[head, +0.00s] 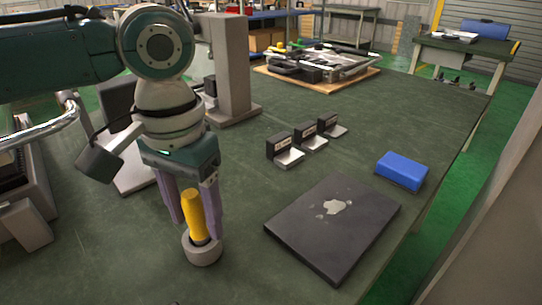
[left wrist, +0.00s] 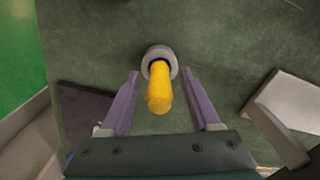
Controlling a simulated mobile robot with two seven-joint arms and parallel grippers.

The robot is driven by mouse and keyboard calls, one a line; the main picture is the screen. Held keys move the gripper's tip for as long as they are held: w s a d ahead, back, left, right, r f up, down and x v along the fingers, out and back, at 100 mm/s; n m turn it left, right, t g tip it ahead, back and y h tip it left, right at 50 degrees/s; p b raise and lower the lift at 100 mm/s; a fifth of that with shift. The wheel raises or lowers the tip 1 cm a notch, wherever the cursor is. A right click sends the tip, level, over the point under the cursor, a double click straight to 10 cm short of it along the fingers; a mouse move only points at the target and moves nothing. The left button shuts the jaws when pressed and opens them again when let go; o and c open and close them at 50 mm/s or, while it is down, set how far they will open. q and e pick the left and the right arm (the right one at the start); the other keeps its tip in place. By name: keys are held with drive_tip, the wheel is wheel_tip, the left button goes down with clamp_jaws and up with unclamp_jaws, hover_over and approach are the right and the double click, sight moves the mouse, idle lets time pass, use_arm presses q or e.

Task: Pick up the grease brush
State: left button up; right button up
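The grease brush (head: 194,216) shows as a yellow handle standing in a small round grey holder (head: 203,252) on the green table. Its lower end is hidden inside the holder. My left gripper (head: 197,220) points down over it, with its purple fingers spread on either side of the handle. In the left wrist view the yellow handle (left wrist: 160,90) lies between the open fingers (left wrist: 158,80), with a gap on both sides. The holder (left wrist: 158,57) shows beyond the handle. My right gripper is not in view.
A dark flat panel (head: 335,225) lies to the right, with a blue box (head: 401,170) behind it. Several small black-and-grey brackets (head: 309,136) stand mid-table. A grey column (head: 228,70) rises behind my left gripper. The table between holder and panel is clear.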

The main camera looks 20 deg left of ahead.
use_arm(q)
clamp_jaws()
drive_tip(key=shift+r, duration=0.1)
idle(0.5)
wheel_tip(320, 180, up, 20)
drive_tip(key=p, duration=0.5)
